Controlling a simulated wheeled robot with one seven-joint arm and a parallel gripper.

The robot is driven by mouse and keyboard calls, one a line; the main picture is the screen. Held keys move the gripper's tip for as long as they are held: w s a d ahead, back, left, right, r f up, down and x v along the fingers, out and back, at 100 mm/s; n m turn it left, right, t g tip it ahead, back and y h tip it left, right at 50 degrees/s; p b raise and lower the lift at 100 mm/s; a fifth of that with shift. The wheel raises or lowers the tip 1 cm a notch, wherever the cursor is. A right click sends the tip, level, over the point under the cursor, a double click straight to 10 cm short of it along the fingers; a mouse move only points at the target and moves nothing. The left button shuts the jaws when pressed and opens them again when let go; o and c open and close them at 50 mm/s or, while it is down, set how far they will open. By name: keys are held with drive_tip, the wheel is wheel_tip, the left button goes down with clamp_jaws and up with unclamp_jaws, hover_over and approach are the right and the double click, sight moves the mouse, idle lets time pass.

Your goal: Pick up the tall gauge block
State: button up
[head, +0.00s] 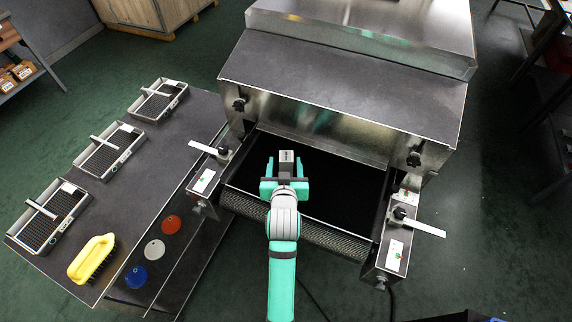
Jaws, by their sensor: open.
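The gauge block (286,157), a small grey block with a lighter top face, appears on the black belt (336,190) at the dryer's mouth. Its lower part is hidden behind my gripper. My gripper (285,166), with teal fingers, is open over the belt. One finger shows on each side of the block, with a visible gap on both sides. I cannot tell from this one view how high the fingers are above the belt.
The metal dryer hood (345,85) rises just behind the belt. Metal side plates with pointers (209,150) and (418,225) flank the belt.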

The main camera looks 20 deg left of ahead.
drive_tip(key=shift+d+x, duration=0.1)
drive_tip(key=shift+x, duration=1.65)
drive_tip(key=shift+d+x, duration=0.15)
drive_tip(key=shift+x, duration=1.55)
drive_tip(key=shift+f, duration=0.2)
drive_tip(key=shift+r, duration=0.1)
clamp_jaws()
